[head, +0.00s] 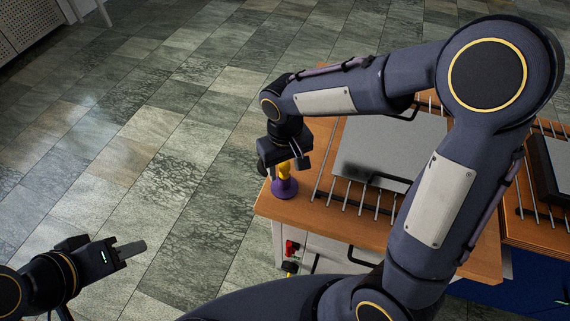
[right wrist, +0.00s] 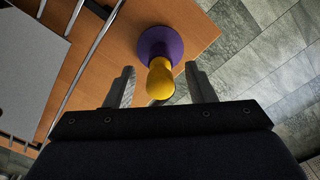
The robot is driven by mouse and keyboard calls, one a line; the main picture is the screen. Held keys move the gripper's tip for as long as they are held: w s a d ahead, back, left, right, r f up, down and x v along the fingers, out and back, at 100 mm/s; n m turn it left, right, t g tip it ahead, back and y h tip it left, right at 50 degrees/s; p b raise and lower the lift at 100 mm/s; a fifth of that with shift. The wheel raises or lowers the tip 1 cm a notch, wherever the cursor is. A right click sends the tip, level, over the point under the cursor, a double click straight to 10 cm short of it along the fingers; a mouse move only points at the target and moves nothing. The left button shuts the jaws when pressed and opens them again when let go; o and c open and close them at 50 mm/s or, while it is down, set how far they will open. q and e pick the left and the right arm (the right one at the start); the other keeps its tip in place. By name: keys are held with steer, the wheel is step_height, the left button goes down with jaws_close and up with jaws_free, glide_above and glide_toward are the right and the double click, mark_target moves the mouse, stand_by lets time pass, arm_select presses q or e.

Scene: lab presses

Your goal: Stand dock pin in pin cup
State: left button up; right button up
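The yellow dock pin (head: 284,170) stands upright in the purple pin cup (head: 285,189) at the left corner of the wooden table. In the right wrist view the pin (right wrist: 160,80) rises toward the camera from the round purple cup (right wrist: 160,44). My right gripper (head: 287,165) is above the cup, around the pin. In the right wrist view its fingers (right wrist: 159,86) are apart, one on each side of the pin, with a gap on both sides.
The wooden table (head: 330,215) carries a rack of metal rods (head: 321,183) and a grey plate (head: 370,150) right of the cup. Small red parts (head: 290,247) show below the table's front edge. Tiled floor (head: 170,130) lies open to the left.

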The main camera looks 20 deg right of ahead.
step_height(320, 180, up, 8)
steer(key=shift+f, duration=0.1)
stand_by(0.5)
stand_by(0.4)
steer(key=s+d+m+t+y, duration=0.2)
steer(key=s+d, duration=0.2)
steer(key=s, duration=0.4)
steer(key=s+d+r+m+t+y, duration=0.1)
steer(key=s+d+m+t, duration=0.1)
steer(key=s+d, duration=0.3)
steer(key=shift+s+r+t+y, duration=0.15)
steer(key=shift+s+t+y, duration=0.25)
steer(key=shift+s+t, duration=0.75)
steer(key=shift+s+g, duration=0.3)
steer(key=shift+g, duration=0.05)
